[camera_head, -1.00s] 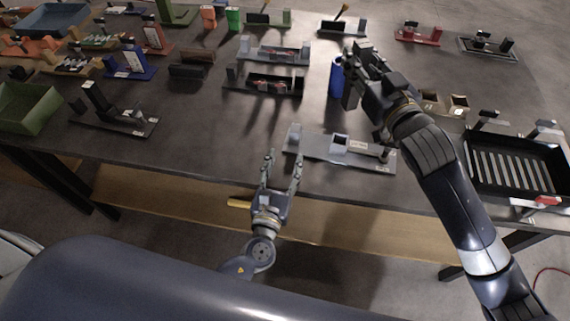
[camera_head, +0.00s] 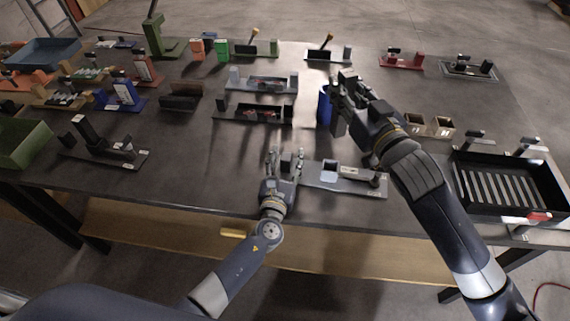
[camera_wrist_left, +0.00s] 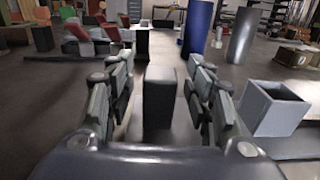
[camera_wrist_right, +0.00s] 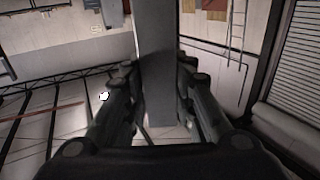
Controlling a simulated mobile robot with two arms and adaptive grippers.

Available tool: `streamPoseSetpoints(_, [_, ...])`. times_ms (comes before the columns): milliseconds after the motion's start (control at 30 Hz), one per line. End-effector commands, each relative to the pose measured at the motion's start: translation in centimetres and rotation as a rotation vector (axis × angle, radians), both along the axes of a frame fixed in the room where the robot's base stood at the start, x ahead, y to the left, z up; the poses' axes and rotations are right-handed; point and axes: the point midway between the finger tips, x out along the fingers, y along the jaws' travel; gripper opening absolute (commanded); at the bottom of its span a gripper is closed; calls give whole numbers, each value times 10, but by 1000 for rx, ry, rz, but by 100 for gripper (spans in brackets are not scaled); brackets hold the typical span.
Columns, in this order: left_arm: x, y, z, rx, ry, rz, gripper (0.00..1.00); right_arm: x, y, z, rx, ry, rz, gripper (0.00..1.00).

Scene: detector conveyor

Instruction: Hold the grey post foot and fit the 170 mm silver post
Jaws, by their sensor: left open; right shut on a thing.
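The grey post foot (camera_head: 342,182) lies along the near table edge as a long plate with an open grey box (camera_head: 329,171) and a short dark peg at its right end. An upright grey block of it (camera_wrist_left: 160,100) stands between the fingers of my left gripper (camera_head: 286,160), which is open, with gaps on both sides. My right gripper (camera_head: 345,98) is shut on a long grey bar, seemingly the silver post (camera_wrist_right: 157,60), held above the table. In the head view the post is mostly hidden by the gripper.
A blue cylinder (camera_head: 324,105) stands behind my right gripper; a grey cylinder (camera_wrist_left: 242,35) shows near it in the left wrist view. A black slotted tray (camera_head: 512,185) is at the right, small boxes (camera_head: 443,126) behind it. A black fixture (camera_head: 105,150) stands at the left.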

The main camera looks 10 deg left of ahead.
Motion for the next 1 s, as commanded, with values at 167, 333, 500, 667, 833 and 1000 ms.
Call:
streamPoseSetpoints(167, [0,0,0,0,0,0,48,0,0,1,2,-3,1,0])
streamPoseSetpoints(333, [0,0,0,0,0,0,17,0,0,1,2,-3,0,0])
streamPoseSetpoints(500, [0,0,0,0,0,0,0,0,0,1,2,-3,0,0])
streamPoseSetpoints(667, [0,0,0,0,0,0,0,0,0,1,2,-3,0,0])
streamPoseSetpoints(833, [0,0,0,0,0,0,0,2,2,-3,3,-1,-22,0])
streamPoseSetpoints(1000, [0,0,0,0,0,0,0,8,5,-19,8,3,-113,0])
